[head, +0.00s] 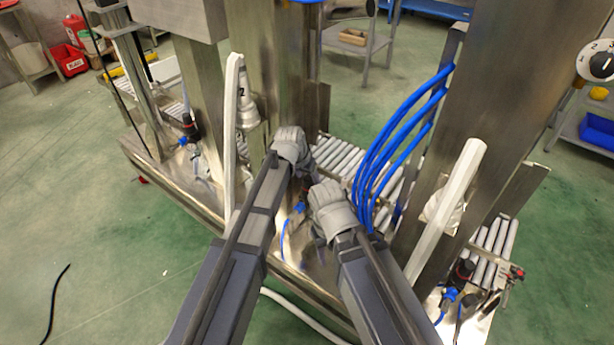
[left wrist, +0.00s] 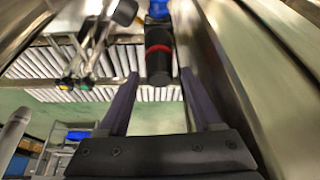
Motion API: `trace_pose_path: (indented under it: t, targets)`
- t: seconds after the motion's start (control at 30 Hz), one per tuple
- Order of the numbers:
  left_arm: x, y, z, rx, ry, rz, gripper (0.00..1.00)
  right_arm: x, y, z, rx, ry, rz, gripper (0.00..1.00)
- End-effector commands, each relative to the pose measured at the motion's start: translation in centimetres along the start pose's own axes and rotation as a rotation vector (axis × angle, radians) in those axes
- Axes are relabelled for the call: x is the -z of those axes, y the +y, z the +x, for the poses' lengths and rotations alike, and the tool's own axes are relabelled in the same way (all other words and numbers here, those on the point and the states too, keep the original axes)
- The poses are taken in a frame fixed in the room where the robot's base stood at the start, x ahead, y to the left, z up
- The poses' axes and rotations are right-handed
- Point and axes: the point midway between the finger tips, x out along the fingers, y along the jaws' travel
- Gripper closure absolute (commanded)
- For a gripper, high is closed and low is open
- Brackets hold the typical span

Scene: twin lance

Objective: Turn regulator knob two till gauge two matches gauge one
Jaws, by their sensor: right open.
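My left gripper (left wrist: 159,75) is open, one finger on each side of the knob's end, with gaps visible. In the head view my left gripper (head: 294,152) is the higher one; its fingertips and that knob are hidden. My right gripper (head: 322,212) is just below and right of it, open, with fingers mostly hidden. Similar red-ringed regulators stand at the left (head: 189,127) and lower right (head: 463,271). I cannot make out any gauge reading.
Blue hoses (head: 392,150) arch close to my right gripper. White roller conveyors (head: 338,157) run behind, between steel columns (head: 450,110). A pale upright bar (head: 231,140) stands left of my left arm.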

Motion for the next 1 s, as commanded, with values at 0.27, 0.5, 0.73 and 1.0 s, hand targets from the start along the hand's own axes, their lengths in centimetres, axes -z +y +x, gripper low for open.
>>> trace_pose_path:
  t: [0.27,0.5,0.73,1.0]
  targets:
    - [0.0,0.0,0.0,0.000,0.000,0.000,0.30,0.0,0.0,0.0,0.000,0.000,0.000,0.50]
    - [0.1,0.0,-1.3,0.000,0.000,0.000,0.30,-0.1,0.1,-1.2,0.000,0.000,0.000,0.50]
    - [0.1,0.0,-4.2,0.000,0.000,0.000,0.30,-0.2,0.4,-3.9,0.000,0.000,0.000,0.50]
    - [0.1,0.0,-7.5,0.000,0.000,-0.001,0.30,-0.4,0.7,-7.0,0.000,0.000,0.000,0.50]
